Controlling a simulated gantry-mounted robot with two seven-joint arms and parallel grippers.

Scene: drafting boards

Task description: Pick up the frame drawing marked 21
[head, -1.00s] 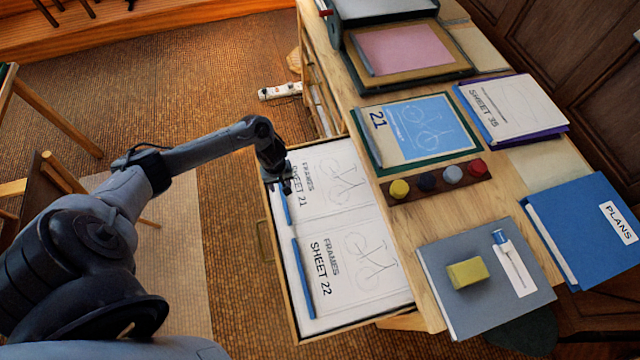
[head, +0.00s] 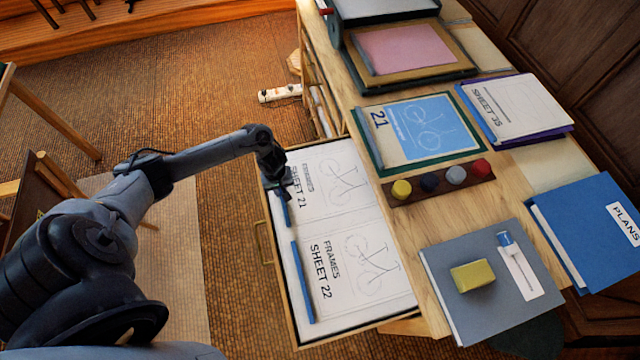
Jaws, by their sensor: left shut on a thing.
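The frame drawing marked 21 (head: 335,200), a white sheet with a bicycle frame sketch and a blue strip (head: 286,212) on its left edge, is at the open drawer's far end. My left gripper (head: 281,192) is at this left edge, shut on the blue strip, and hides its upper part. I cannot tell whether the sheet is raised. The similar drawing marked 22 (head: 362,285) lies nearer in the same drawer. My right gripper is not in view.
The open drawer (head: 283,297) juts left from the wooden cabinet. On the cabinet top are a blue bicycle print (head: 425,125) also marked 21, a row of coloured pots (head: 440,183), a grey board (head: 452,312) with a yellow block, and a blue PLANS folder (head: 585,225).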

